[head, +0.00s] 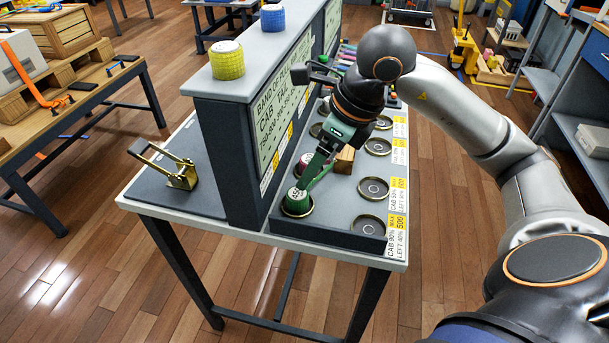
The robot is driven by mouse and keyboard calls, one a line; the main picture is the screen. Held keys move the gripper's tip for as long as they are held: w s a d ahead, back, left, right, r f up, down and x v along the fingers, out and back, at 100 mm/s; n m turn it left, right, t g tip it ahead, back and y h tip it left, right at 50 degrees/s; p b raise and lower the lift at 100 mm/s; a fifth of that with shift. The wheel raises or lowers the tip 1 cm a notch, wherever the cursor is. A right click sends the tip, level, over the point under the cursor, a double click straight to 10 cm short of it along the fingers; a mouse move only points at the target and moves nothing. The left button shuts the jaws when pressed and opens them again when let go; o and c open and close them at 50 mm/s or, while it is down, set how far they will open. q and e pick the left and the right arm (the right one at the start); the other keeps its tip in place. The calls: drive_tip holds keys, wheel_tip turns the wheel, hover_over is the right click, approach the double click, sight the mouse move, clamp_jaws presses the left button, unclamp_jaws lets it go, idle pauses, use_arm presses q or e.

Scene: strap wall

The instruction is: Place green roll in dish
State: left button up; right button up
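The green roll (297,202), with a pale top, stands about upright at the near left dish (309,211) on the grey tray. The dish's rim shows around its lower part. I cannot tell whether it rests on the dish floor or is held just above it. My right gripper (303,187) comes down from the upper right, with its fingertips at the roll's upper edge. The roll and the overlapping fingers hide whether they grip it. My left gripper is not in view.
Empty dishes (373,188) line the tray's right side. A red roll (305,162) and a wooden block (344,160) stand just behind the gripper.

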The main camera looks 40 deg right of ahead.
drive_tip(key=shift+v, duration=1.85)
